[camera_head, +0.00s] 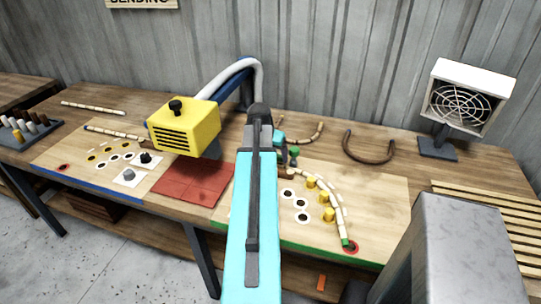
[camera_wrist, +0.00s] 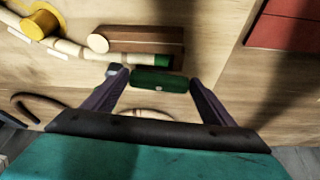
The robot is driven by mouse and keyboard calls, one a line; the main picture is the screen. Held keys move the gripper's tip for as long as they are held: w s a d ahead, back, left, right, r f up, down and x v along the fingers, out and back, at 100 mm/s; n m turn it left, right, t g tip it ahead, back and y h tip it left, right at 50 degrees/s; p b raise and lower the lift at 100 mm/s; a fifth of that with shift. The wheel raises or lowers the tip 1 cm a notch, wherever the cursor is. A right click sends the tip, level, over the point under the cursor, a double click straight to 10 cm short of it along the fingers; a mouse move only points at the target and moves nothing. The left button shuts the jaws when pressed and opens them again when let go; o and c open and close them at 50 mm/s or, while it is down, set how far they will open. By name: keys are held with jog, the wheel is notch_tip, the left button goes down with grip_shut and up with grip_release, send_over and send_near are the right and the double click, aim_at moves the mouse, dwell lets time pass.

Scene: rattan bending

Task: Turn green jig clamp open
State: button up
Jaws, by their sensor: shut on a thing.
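The green jig clamp's bar (camera_wrist: 158,82) lies between the two fingertips of my gripper (camera_wrist: 159,77) in the wrist view. My gripper is shut on it. A brown block (camera_wrist: 160,36) sits just beyond the bar. A banded rattan pole (camera_wrist: 120,56) runs past the block, its green end close to the bar. In the head view, the pole (camera_head: 333,205) curves along several yellow pegs (camera_head: 326,196) on the right-hand board. A small green part (camera_head: 294,153) shows beside my gripper there, and my arm hides much of that spot.
A yellow heater-like box (camera_head: 185,127) with a white hose stands left of my arm, by a red mat (camera_head: 185,183). A fan (camera_head: 465,97) stands at the right rear. A bent dark rattan piece (camera_head: 369,158) lies at the back. A slatted rack (camera_head: 480,210) is at right.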

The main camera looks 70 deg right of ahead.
jog(key=shift+s+a+n, duration=0.1)
jog(key=shift+n, duration=0.5)
jog(key=shift+t, duration=0.3)
jog(key=o, duration=1)
jog(key=shift+o, duration=0.2)
jog(key=shift+r, duration=0.1)
jog(key=shift+p+v, duration=0.75)
jog(key=shift+v, duration=0.35)
jog(key=shift+p+v, duration=1.7)
jog(key=shift+v, duration=1.1)
